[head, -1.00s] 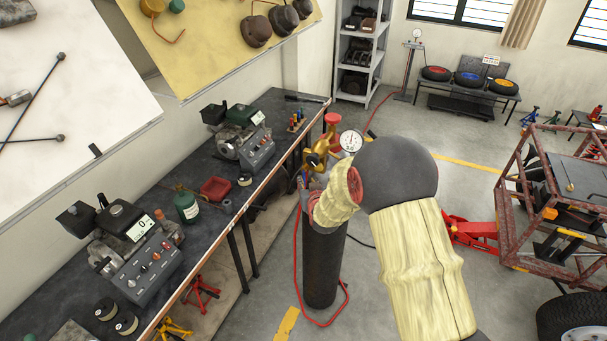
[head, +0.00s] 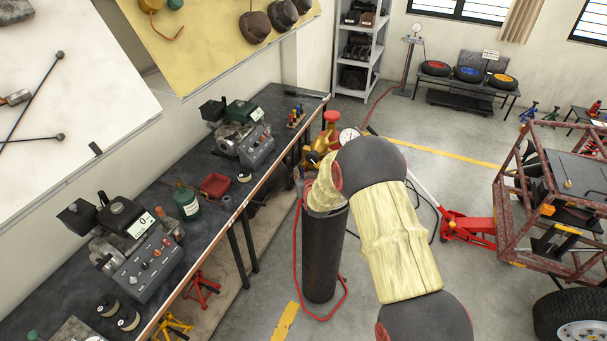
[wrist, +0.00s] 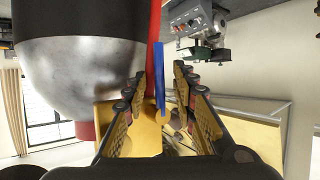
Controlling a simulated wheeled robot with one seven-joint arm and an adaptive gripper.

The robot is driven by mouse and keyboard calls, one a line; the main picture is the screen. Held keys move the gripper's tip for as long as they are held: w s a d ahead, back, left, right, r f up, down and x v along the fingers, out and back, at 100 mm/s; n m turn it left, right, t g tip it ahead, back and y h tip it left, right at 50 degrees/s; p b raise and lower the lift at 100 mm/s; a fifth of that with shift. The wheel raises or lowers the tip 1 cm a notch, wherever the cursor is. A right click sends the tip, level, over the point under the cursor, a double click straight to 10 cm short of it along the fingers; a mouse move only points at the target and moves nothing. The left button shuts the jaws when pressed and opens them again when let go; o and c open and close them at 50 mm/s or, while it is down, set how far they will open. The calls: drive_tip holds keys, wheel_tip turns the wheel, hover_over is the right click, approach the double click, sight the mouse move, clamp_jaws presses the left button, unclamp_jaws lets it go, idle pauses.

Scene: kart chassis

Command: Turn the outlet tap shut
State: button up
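The brass valve fitting (head: 317,158) with a red top knob (head: 331,117) and a round white-faced gauge (head: 348,136) stands by the dark cylinder (head: 322,262) in the head view. My arm covers part of it. In the wrist view, a blue lever (wrist: 160,70), apparently the outlet tap's handle, stands between the two fingers of my gripper (wrist: 160,85). The gripper is open, with gaps visible on both sides of the lever. Brass-coloured parts (wrist: 120,112) show behind the fingers. In the head view my gripper is mostly hidden behind my wrist.
A large grey rounded body (wrist: 85,75) fills the wrist view's left, close to the left finger. A red strip (wrist: 155,30) runs beside the lever. The workbench (head: 215,160) is left of the cylinder. A red hose (head: 322,322) loops on the floor. A kart frame (head: 560,190) stands right.

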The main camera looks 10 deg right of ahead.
drive_tip(key=shift+c, duration=1)
clamp_jaws()
drive_tip(key=shift+w+r, duration=0.1)
